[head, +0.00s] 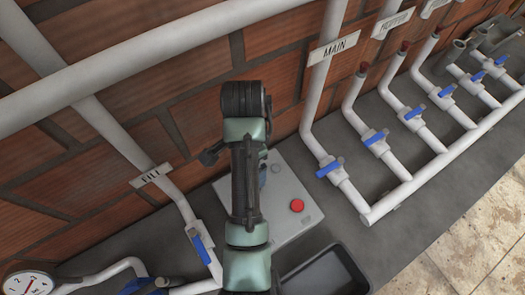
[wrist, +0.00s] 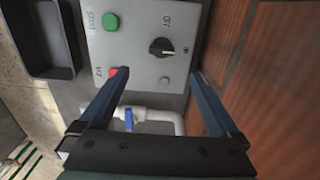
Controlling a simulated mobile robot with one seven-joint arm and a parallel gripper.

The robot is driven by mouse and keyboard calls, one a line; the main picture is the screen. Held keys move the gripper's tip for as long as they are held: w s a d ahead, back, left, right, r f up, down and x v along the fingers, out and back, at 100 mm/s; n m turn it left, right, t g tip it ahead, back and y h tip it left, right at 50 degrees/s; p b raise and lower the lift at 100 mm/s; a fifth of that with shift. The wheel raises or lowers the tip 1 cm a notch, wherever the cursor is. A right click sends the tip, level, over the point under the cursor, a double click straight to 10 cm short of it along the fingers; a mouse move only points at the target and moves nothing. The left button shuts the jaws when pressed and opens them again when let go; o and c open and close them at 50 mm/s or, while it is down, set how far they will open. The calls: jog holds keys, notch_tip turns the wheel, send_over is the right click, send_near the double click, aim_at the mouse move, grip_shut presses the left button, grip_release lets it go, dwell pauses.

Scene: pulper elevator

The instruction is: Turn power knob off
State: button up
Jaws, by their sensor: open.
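A light grey control box (wrist: 135,45) fills the upper middle of the wrist view. I cannot tell the exact gap to the box. In the head view the box (head: 280,225) is partly behind my arm, and the knob is not clearly visible there.
The box has a green button (wrist: 110,21) and a red button (wrist: 115,72). A dark tray (head: 330,272) lies next to it. White pipes with blue valves (head: 330,167) stand at right, and a FILL pipe (head: 178,205) at left. A brick wall (head: 190,110) rises behind.

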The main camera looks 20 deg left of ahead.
notch_tip(320, 180, down, 11)
jog(key=shift+a+r+b, duration=0.1)
jog(key=shift+b, duration=0.2)
jog(key=shift+w+f, duration=0.1)
jog(key=shift+f, duration=0.8)
jog(key=c, duration=1.4)
jog(key=shift+o, duration=0.2)
